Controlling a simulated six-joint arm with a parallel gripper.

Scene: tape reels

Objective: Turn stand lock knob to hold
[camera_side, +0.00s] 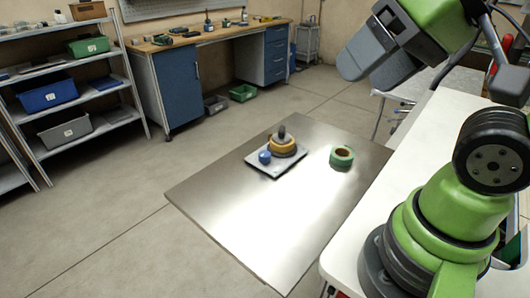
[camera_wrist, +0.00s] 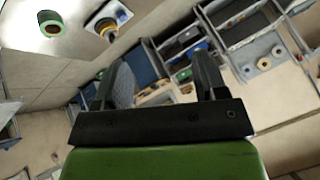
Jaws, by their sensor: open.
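The stand's light base plate (camera_side: 262,168) lies on the metal table. It carries a yellow reel (camera_side: 281,148) around a dark upright post (camera_side: 282,132). The blue knob (camera_side: 264,157) sits on the plate, left of the reel. In the wrist view the yellow reel (camera_wrist: 107,31) and blue knob (camera_wrist: 121,17) show small near the top edge. My gripper (camera_side: 366,60) is high at the upper right, well apart from the stand. In the wrist view my gripper (camera_wrist: 157,80) has its two fingers spread with nothing between them. The knob's exact turn position is too small to tell.
A green tape reel (camera_side: 341,158) lies on the metal table (camera_side: 245,220), right of the stand; it also shows in the wrist view (camera_wrist: 51,24). The front of the table is clear. A white bench (camera_side: 430,130) borders the right. Shelves (camera_side: 75,90) and a workbench (camera_side: 210,35) stand behind.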

